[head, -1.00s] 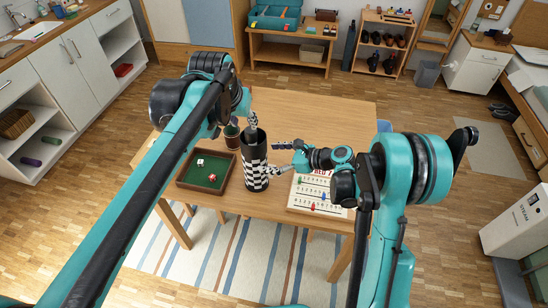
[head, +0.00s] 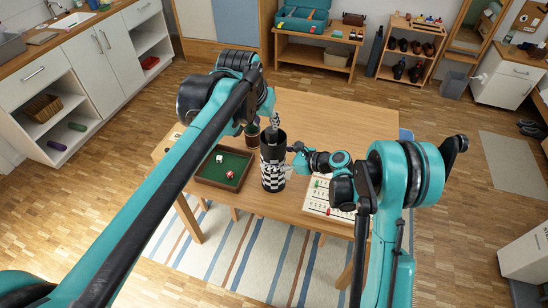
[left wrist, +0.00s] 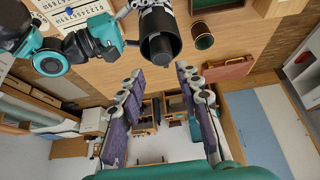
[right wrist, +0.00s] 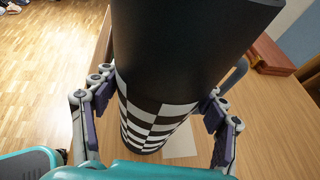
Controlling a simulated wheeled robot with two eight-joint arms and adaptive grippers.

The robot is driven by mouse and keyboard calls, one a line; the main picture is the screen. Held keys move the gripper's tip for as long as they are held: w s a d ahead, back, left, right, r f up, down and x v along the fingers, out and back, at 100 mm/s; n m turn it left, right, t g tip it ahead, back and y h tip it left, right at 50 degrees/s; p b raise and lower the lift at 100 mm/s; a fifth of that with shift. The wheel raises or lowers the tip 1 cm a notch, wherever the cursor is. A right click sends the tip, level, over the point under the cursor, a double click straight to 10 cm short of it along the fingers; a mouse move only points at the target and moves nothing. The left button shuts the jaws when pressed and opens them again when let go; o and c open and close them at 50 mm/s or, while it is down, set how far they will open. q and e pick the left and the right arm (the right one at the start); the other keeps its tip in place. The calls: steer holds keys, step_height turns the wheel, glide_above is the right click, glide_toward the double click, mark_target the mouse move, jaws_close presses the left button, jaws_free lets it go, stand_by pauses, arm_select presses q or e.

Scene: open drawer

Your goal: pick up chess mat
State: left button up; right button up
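The chess mat (head: 273,172) is a rolled black-and-white checkered cylinder standing upright on the wooden table. In the right wrist view the roll (right wrist: 155,112) fills the space between my right gripper's fingers. My right gripper (right wrist: 160,85) is open, with one finger close along each side; firm contact cannot be told. In the head view it reaches the roll from the right. My left gripper (head: 275,122) is above and behind the roll. In the left wrist view the left gripper (left wrist: 160,73) has its fingers apart and nothing between them; the roll's dark end (left wrist: 160,45) lies beyond.
A green-lined dice tray (head: 207,180) lies left of the roll, with a brown cup (head: 252,133) behind it. A white game board (head: 325,205) lies at the right, below my right arm.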

mark_target(272, 130)
arm_select(q)
steer(key=o, duration=0.5)
steer(key=shift+o, duration=0.2)
steer(key=shift+d, duration=0.15)
steer(key=w+f+n+y, duration=0.1)
steer(key=n, duration=0.1)
steer(key=w+d+f+n, duration=0.1)
steer(key=f, duration=0.1)
steer(key=w+d+f+n+g+y, duration=0.1)
steer(key=n, duration=0.1)
steer(key=shift+f+n+y, duration=0.3)
steer(key=shift+f, duration=0.1)
steer(key=shift+w+x, duration=0.1)
steer(key=shift+x, duration=1.25)
steer(key=shift+w+x, duration=0.15)
steer(key=shift+x, duration=1.25)
